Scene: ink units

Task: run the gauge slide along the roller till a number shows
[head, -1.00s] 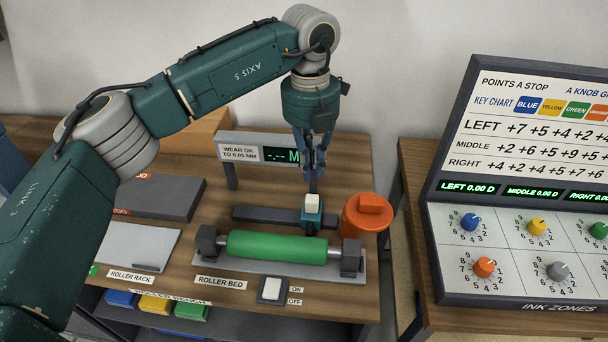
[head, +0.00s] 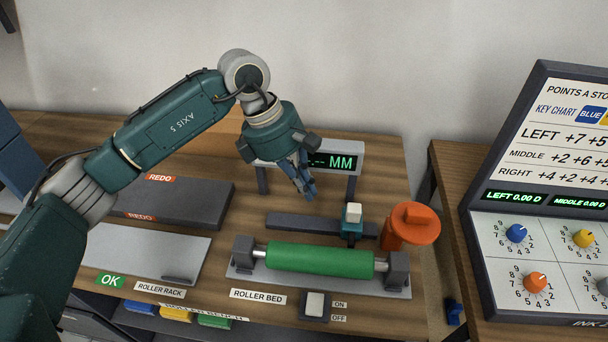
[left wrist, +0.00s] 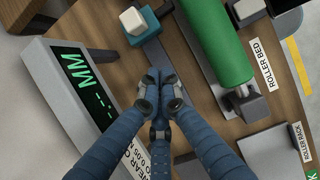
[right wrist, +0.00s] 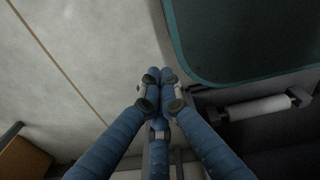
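The gauge slide (head: 351,220), a teal block with a white cap, sits near the right end of its dark rail (head: 295,224), behind the green roller (head: 318,259). The roller lies between two dark end blocks in the roller bed. The gauge display (head: 335,162) shows dashes and MM, partly covered by my left gripper. My left gripper (head: 309,194) is shut and empty, above the rail and left of the slide, apart from it. The left wrist view also shows the slide (left wrist: 138,22) beyond the closed fingertips. My right gripper (right wrist: 160,78) is shut and empty, away from the bench.
An orange lidded pot (head: 412,226) stands close right of the slide. An on/off switch (head: 314,305) is in front of the roller bed. The roller rack (head: 150,252) lies at left. The ink zone panel (head: 535,215) stands on another table at right.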

